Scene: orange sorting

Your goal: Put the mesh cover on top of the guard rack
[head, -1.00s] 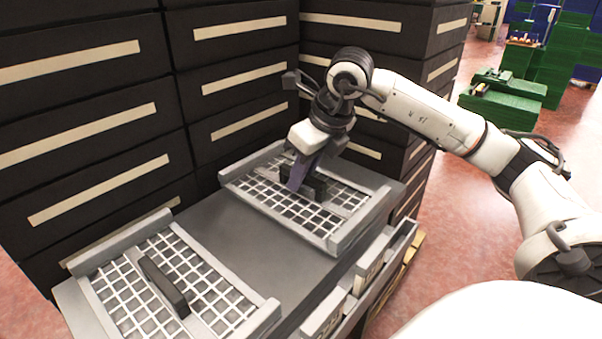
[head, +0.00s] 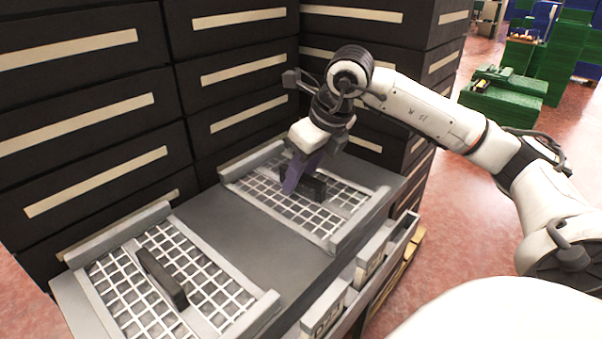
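Two white mesh panels with dark bar handles lie on a grey cabinet-like unit, which I take for the guard rack (head: 265,252). The far mesh cover (head: 262,194) lies flat between raised grey side rails. The near mesh cover (head: 207,281) also lies between rails, with nothing touching its handle (head: 162,279). My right gripper (head: 297,180) points down at the far cover's dark handle (head: 316,187). Its purple-grey fingers overlap the handle's left end. I cannot tell whether they are closed on it. My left gripper is not in view.
Black crates (head: 80,130) with pale strips are stacked high behind and left of the grey unit. Open drawers or trays (head: 372,262) show on its right side. Green crates (head: 505,95) stand farther back. Red floor on the right is clear.

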